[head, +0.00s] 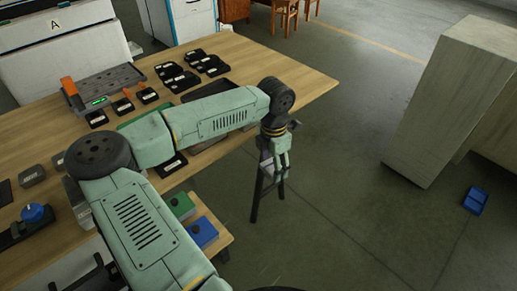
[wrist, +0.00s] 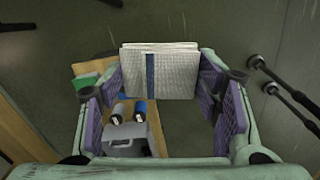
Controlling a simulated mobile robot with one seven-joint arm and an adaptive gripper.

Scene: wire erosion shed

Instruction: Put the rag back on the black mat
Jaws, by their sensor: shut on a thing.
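The rag (wrist: 172,75) is a pale grey cloth, folded flat, with a dark blue stripe. In the wrist view it sits between the purple-padded fingers of my gripper (wrist: 160,88), which is shut on it. In the head view my gripper (head: 279,165) points down over the floor, off the right side of the wooden table; the rag cannot be made out there. A dark flat patch (head: 4,192) at the left edge of the head view may be the black mat, but I cannot tell for sure.
The wooden table (head: 300,80) carries several small black trays (head: 175,75) and a grey rack (head: 110,85). A lower wooden surface holds a green box (head: 181,205) and a blue box (head: 201,233). Open floor (head: 340,190) lies right.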

